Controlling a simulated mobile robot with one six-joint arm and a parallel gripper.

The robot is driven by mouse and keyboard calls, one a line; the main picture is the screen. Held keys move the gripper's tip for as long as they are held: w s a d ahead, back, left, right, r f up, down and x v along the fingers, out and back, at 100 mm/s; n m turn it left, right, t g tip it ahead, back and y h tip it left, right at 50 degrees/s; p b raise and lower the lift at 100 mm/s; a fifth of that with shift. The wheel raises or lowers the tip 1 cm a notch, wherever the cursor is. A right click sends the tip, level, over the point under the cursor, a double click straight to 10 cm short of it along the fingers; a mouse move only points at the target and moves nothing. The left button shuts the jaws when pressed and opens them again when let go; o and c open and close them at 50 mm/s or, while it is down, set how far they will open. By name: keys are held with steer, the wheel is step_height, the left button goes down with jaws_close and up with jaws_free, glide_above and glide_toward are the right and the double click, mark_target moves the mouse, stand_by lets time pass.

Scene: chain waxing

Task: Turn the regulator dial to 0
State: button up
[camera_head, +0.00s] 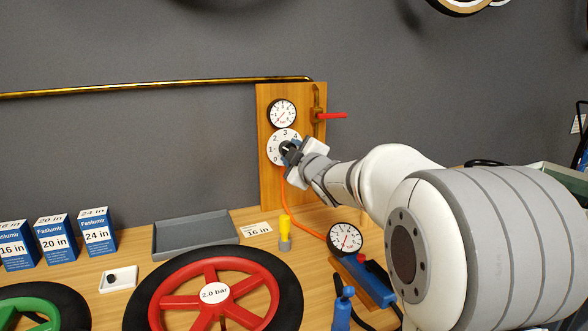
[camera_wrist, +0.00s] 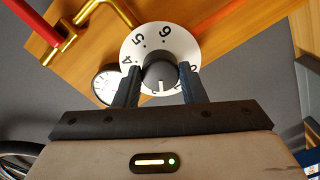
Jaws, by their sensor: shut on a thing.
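The regulator dial has a white numbered face (camera_head: 277,146) on the wooden wall board, below a round gauge. In the wrist view the white face (camera_wrist: 143,37) surrounds a black knob (camera_wrist: 160,72) with a white pointer line. My gripper (camera_head: 290,152) reaches in from the right at the dial. In the wrist view its two dark fingers (camera_wrist: 158,80) stand on either side of the knob and are shut on it. The numbers near the pointer line are partly hidden by the fingers, so I cannot read the exact setting.
The upper gauge (camera_head: 282,113) and a red-handled valve (camera_head: 332,116) sit above the dial. An orange hose (camera_head: 285,200) runs down to a pump gauge (camera_head: 345,238). A red wheel (camera_head: 180,290), grey tray (camera_head: 197,236) and blue boxes (camera_head: 57,240) occupy the bench.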

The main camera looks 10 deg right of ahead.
steer(key=shift+r+n+b, duration=0.1)
steer(key=shift+n+b, duration=4.95)
steer(key=shift+n, duration=2.65)
steer(key=o, duration=1)
steer(key=s+d, duration=0.1)
steer(key=s, duration=0.6)
steer(key=shift+s+d, duration=0.25)
steer(key=shift+s, duration=0.05)
